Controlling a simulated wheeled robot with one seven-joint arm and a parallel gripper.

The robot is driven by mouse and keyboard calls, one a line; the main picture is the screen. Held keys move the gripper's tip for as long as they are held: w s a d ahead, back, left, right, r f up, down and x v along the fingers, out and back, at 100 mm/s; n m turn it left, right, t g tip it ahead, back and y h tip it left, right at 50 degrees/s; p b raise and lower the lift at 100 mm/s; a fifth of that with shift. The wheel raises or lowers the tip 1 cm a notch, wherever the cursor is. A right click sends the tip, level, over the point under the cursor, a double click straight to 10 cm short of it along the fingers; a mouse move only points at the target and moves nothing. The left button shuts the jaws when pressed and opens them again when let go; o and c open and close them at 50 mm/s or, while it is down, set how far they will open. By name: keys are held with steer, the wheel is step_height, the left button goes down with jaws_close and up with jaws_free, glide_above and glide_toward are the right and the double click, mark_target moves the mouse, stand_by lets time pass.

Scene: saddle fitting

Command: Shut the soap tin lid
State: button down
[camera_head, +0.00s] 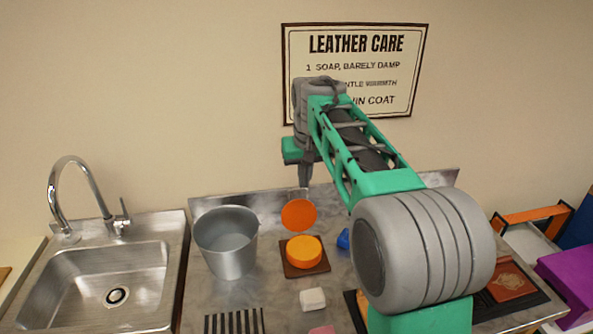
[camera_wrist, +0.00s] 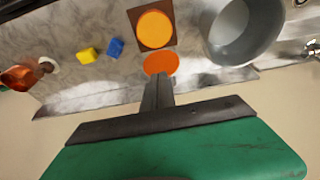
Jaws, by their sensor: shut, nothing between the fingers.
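The soap tin (camera_head: 303,252) is a round orange tin on a square brown board on the metal counter. Its orange lid (camera_head: 299,216) stands raised behind the tin, its flat face toward the head camera. The wrist view also shows the tin (camera_wrist: 154,29) with the lid (camera_wrist: 161,63) beside it. My gripper (camera_head: 305,180) points down above and behind the lid. In the wrist view my gripper (camera_wrist: 157,80) has its fingers together and empty, their tips just by the lid's edge. I cannot tell whether they touch the lid. The hinge is not clear to see.
A grey metal pot (camera_head: 227,243) stands left of the tin, with a sink (camera_head: 105,285) and tap beyond. A blue block (camera_head: 343,239) lies to the right. A white block (camera_head: 312,299) and a striped rack (camera_head: 234,321) are in front. The wall rises close behind.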

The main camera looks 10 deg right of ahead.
steer(key=w+p, duration=0.4)
steer(key=w, duration=0.9)
step_height(320, 180, down, 10)
steer(key=shift+s+a+r, duration=0.25)
steer(key=shift+s, duration=0.1)
steer(key=shift+f+b, duration=0.1)
steer(key=shift+b, duration=0.3)
